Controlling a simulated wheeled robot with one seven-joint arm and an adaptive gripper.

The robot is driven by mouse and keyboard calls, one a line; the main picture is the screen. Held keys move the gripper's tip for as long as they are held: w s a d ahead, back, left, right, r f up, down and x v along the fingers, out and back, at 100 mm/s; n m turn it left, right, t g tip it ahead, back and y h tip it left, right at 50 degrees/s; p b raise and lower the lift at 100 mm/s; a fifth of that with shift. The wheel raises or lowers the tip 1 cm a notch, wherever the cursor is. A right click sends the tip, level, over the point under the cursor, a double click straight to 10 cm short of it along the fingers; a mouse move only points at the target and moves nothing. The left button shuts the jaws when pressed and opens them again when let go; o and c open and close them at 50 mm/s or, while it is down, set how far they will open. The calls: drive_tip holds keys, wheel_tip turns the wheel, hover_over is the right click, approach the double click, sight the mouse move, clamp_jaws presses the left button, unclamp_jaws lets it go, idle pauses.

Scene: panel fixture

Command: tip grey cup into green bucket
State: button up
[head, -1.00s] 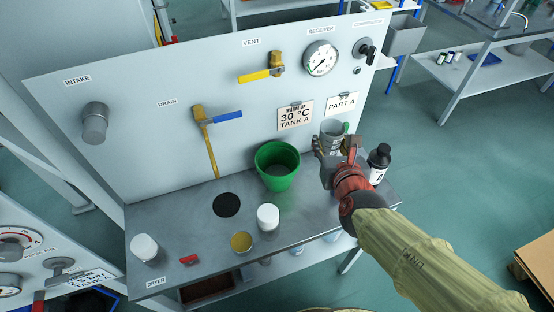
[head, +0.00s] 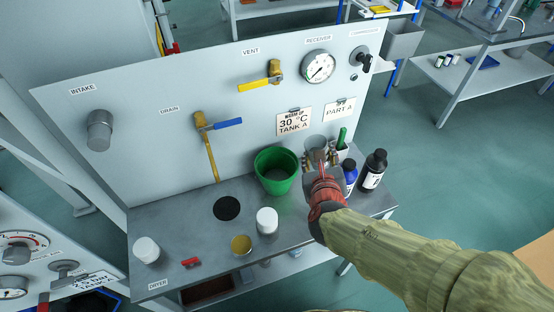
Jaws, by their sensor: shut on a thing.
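The grey cup (head: 317,143) is held in my gripper (head: 320,158), just right of the green bucket. The jaws are closed around the cup, and the gripper hides its lower part. The cup looks close to upright. The green bucket (head: 275,171) stands open-topped on the bench shelf, near the panel. The cup is beside the bucket's right rim, not over its opening. What is inside the cup cannot be made out.
Right of my gripper stand a blue bottle (head: 349,176), a black bottle (head: 374,170) and a green-handled item in a pale holder (head: 342,140). White-lidded jars (head: 267,221), a yellow-topped jar (head: 241,245) and a black disc (head: 227,208) are left and in front. The panel (head: 150,150) rises behind.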

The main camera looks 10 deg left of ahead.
drive_tip(key=shift+a+f, duration=0.2)
drive_tip(key=shift+f, duration=0.45)
drive_tip(key=p, duration=0.1)
drive_tip(key=r+n+p, duration=0.1)
drive_tip(key=p, duration=0.1)
drive_tip(key=shift+a+r+h+p, duration=0.1)
drive_tip(key=shift+a+h+p, duration=0.15)
drive_tip(key=shift+h+p, duration=0.05)
drive_tip(key=shift+s+a+n+h+p, duration=0.1)
drive_tip(key=shift+a+n+h+p, duration=0.2)
drive_tip(key=shift+p, duration=0.6)
drive_tip(key=p, duration=0.2)
drive_tip(key=shift+a+r+n+h+p, duration=0.3)
drive_tip(key=shift+a+r+n+h, duration=0.05)
drive_tip(key=shift+a+n+h, duration=0.05)
drive_tip(key=shift+f, duration=0.1)
drive_tip(key=shift+a+r+n+h+p, duration=0.1)
drive_tip(key=shift+r+n+h+p, duration=0.45)
drive_tip(key=shift+p, duration=0.65)
drive_tip(key=shift+f+n+t+h, duration=0.3)
drive_tip(key=shift+f+n+h, duration=0.45)
drive_tip(key=shift+n, duration=0.5)
drive_tip(key=shift+r+n+t+h+p, duration=0.3)
drive_tip(key=shift+r+n+h+p, duration=0.15)
drive_tip(key=shift+n, duration=0.15)
idle(0.5)
